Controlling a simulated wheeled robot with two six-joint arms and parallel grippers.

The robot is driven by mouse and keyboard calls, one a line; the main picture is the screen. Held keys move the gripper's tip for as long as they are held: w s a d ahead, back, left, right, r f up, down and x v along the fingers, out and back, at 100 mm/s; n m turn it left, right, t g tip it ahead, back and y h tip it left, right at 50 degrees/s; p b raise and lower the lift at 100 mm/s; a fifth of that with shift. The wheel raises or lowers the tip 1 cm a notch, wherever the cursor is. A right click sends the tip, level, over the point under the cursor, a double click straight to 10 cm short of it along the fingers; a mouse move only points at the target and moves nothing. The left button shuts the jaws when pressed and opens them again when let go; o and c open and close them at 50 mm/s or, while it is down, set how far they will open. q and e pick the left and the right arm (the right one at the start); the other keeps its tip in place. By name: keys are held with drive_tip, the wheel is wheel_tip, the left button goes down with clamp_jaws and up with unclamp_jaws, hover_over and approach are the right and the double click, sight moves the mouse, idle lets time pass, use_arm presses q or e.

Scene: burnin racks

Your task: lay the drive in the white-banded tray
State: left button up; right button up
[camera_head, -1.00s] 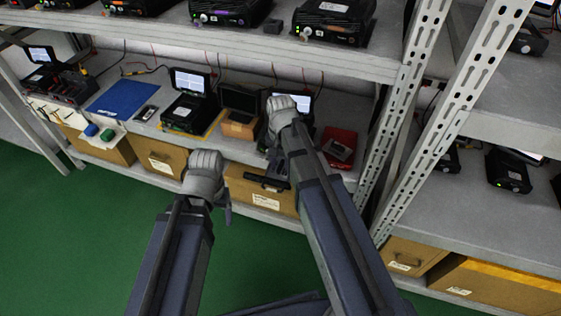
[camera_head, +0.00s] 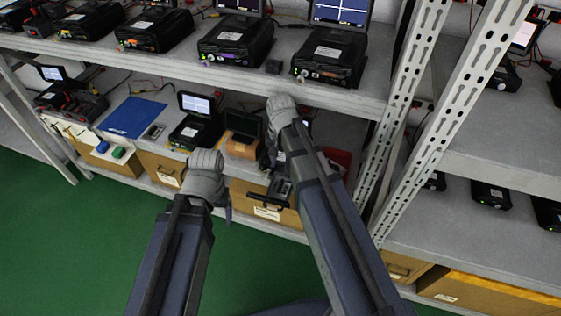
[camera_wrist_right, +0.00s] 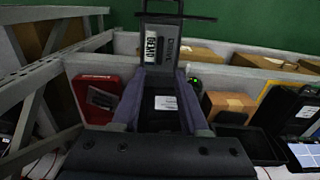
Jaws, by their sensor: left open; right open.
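In the right wrist view, my right gripper (camera_wrist_right: 165,76) is open, its two fingers on either side of a black unit with a white label (camera_wrist_right: 166,103). Beyond the fingertips, a grey, flat piece with a white printed label (camera_wrist_right: 153,47) sticks out past the shelf edge, with a dark bar handle (camera_wrist_right: 178,16) at its end. I cannot tell whether it is a drive, a tray or both. In the head view it hangs over the front edge (camera_head: 281,188). My left gripper (camera_head: 227,205) is open and empty, before the lower shelf.
Black units with screens stand on the upper shelf (camera_head: 330,84). The lower shelf holds a blue mat (camera_head: 133,117), a small brown box (camera_head: 242,146) and a white plate with blue and green pieces (camera_head: 95,152). A perforated rack post (camera_head: 405,110) stands right of my right arm.

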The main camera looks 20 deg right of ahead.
use_arm(q)
drive_tip(key=shift+r, duration=0.55)
use_arm(e)
drive_tip(key=s+a+r+n+h, duration=0.1)
drive_tip(key=s+a+n, duration=0.9)
drive_tip(key=s, duration=0.4)
drive_tip(key=shift+s+a+n, duration=0.15)
drive_tip(key=shift+a+n, duration=0.1)
drive_tip(key=shift+n, duration=0.05)
drive_tip(key=shift+r, duration=0.1)
